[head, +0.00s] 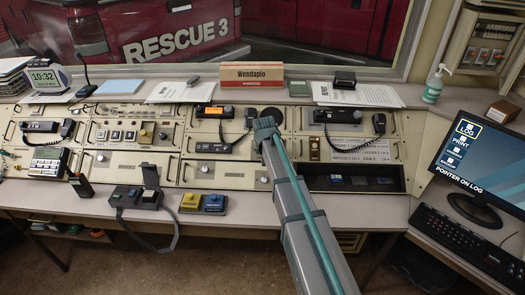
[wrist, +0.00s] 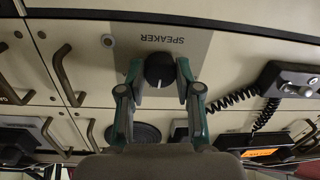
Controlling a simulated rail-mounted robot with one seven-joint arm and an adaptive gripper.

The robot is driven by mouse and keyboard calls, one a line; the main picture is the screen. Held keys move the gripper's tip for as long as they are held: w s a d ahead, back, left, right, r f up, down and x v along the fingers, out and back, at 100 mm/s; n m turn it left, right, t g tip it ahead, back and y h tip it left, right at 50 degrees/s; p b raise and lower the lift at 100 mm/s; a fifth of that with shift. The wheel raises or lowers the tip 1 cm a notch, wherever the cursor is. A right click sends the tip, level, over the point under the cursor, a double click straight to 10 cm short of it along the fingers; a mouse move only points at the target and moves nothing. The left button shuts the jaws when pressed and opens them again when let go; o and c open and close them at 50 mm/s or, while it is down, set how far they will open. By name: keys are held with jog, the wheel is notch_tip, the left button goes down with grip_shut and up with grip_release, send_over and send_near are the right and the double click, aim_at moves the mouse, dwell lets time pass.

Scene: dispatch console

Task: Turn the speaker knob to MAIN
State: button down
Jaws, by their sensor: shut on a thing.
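The speaker knob (wrist: 159,70) is a round black knob on a light grey plate marked SPEAKER, which appears upside down in the wrist view. My gripper (wrist: 160,77) has one green-tipped finger on each side of the knob and is shut on it. A small pale mark shows on the knob's lower part in the picture. No MAIN marking can be read, so I cannot tell the knob's setting. In the head view my gripper (head: 265,124) is at the console's front panel, and my arm hides the knob there.
A radio with a coiled-cord handset (wrist: 284,85) is right of the knob in the wrist view. A round black speaker grille (wrist: 135,133) lies below it. Drawer handles (wrist: 66,75) stick out at left. In the head view, a monitor (head: 485,155) stands at right.

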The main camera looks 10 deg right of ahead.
jog(key=shift+n, duration=0.3)
jog(key=c, duration=0.8)
grip_release()
jog(key=shift+s+r, duration=0.1)
jog(key=v, duration=1.1)
jog(key=shift+s+r, duration=0.2)
jog(key=shift+r, duration=0.15)
